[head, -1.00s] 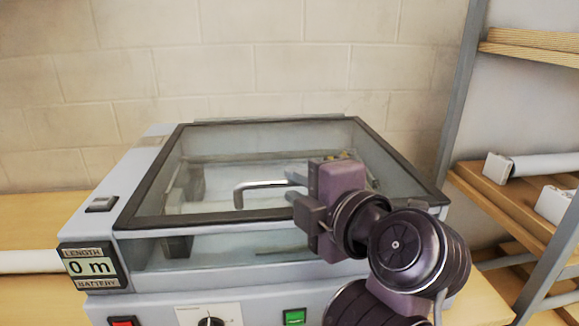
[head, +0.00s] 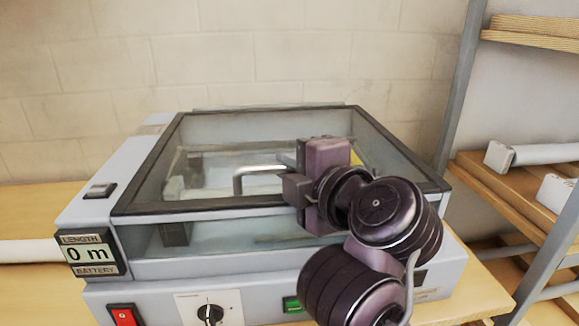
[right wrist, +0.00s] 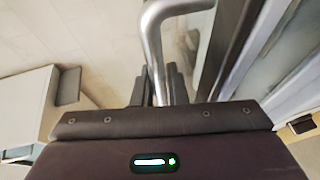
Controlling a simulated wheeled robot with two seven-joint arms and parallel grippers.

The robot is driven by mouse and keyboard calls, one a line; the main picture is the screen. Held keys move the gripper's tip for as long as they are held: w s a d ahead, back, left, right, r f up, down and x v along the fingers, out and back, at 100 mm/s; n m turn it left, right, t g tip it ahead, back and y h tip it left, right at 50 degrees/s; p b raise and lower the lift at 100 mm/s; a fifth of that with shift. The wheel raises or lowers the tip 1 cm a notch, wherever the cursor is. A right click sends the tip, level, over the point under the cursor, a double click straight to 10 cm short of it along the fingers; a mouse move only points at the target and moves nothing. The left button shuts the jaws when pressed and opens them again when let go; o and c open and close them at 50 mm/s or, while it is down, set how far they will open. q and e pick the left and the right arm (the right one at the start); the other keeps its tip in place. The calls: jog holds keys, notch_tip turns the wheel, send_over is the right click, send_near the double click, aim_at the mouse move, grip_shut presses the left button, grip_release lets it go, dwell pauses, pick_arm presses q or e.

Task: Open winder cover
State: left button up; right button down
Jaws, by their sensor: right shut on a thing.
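The winder cover (head: 230,208) is a clear panel in a dark frame on top of the grey laminator (head: 130,270). It looks closed, lying over the machine's top. A bent metal handle (head: 240,178) rises from it. My right gripper (head: 287,172) is at the handle's right part, and its body hides that end. In the right wrist view the handle (right wrist: 155,40) runs down between the two dark fingers (right wrist: 160,85), which are shut on it. My left gripper is not in view.
A length display (head: 88,254), a red switch (head: 124,315), a dial (head: 210,313) and a green button (head: 291,304) are on the machine's front. A shelf rack (head: 500,190) with white rolls stands at the right. A brick wall is behind.

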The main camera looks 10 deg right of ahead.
jog(key=w+r+g+p, duration=0.1)
jog(key=w+r+p, duration=0.2)
jog(key=r+p, duration=0.4)
jog(key=w+r+g+p, duration=0.1)
jog(key=w+r+p, duration=0.2)
jog(key=r+p, duration=0.5)
jog(key=w+r+m+g+h+p, duration=0.1)
jog(key=w+r+p, duration=0.3)
jog(key=r+p, duration=0.4)
jog(key=shift+r+g, duration=0.15)
jog(key=shift+g, duration=0.35)
